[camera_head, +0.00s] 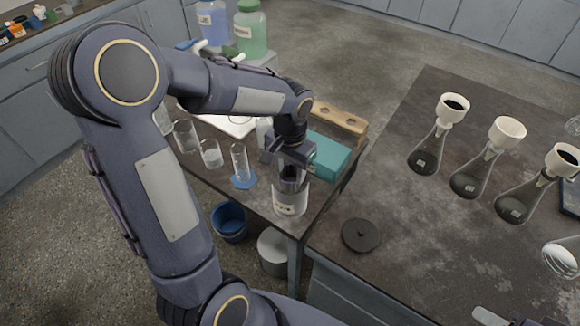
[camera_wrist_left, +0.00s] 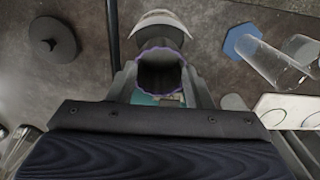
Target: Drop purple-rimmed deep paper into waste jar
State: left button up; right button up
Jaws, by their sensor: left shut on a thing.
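My left gripper (camera_head: 291,165) points down over the waste jar (camera_head: 289,204), a clear jar with a pale label near the table corner. It is shut on the purple-rimmed deep paper (camera_head: 291,184), a dark-lined cone at the jar's mouth. In the left wrist view, the paper (camera_wrist_left: 160,72) sits between the fingers of the left gripper (camera_wrist_left: 160,90), its wavy purple rim showing. The jar (camera_wrist_left: 160,20) shows just behind it. I cannot tell how far the paper reaches into the jar. Only a dark piece, perhaps my right gripper, shows at the bottom right edge.
A black round lid (camera_head: 361,235) lies on the right table. Flasks with white funnels (camera_head: 452,108) stand farther right. A cylinder on a blue base (camera_head: 242,166) and beakers (camera_head: 211,153) stand left of the jar. A teal box (camera_head: 328,157) and wooden rack (camera_head: 340,118) are behind it.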

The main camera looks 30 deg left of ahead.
pick_arm(q)
jog(key=shift+f, duration=0.3)
jog(key=o, duration=0.7)
jog(key=shift+r, duration=0.1)
notch_tip(320, 180, up, 7)
jog(key=p, duration=0.5)
dwell(0.5)
